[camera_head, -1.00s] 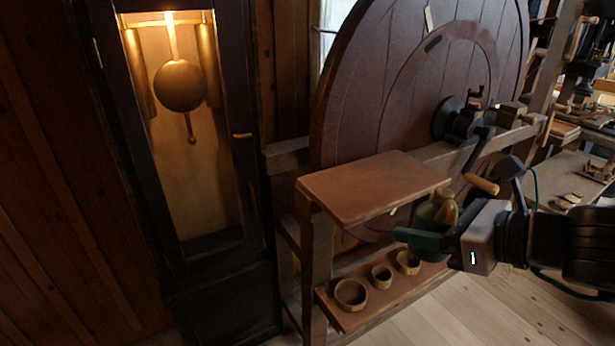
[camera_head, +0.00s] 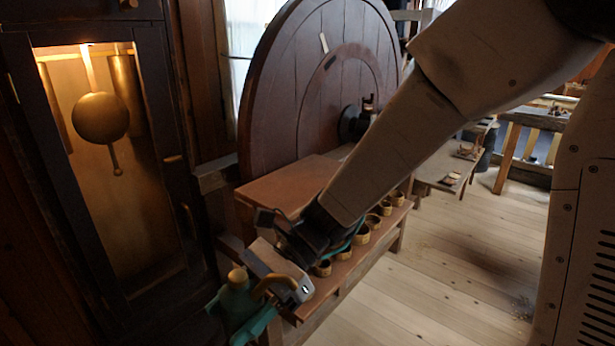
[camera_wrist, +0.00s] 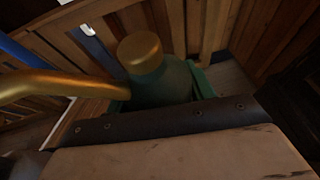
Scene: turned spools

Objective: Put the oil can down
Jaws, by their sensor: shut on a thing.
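The oil can (camera_head: 236,296) is a green can with a brass cap and a curved brass spout or handle. My gripper (camera_head: 243,322), with green fingers, is shut on it at the lower left of the head view. The can is in front of the clock case and just left of the small bench's near end. In the wrist view the can (camera_wrist: 160,85) stands between the green fingers (camera_wrist: 204,84), its brass cap towards the camera. The can's base is hidden, and I cannot tell whether it touches anything.
A small bench has a bare brown top (camera_head: 285,188) and a lower shelf (camera_head: 322,286) with several round wooden cups. The tall clock case (camera_head: 190,225) stands close at left. A large wooden wheel (camera_head: 290,90) is behind. Plank floor (camera_head: 450,275) is clear at right.

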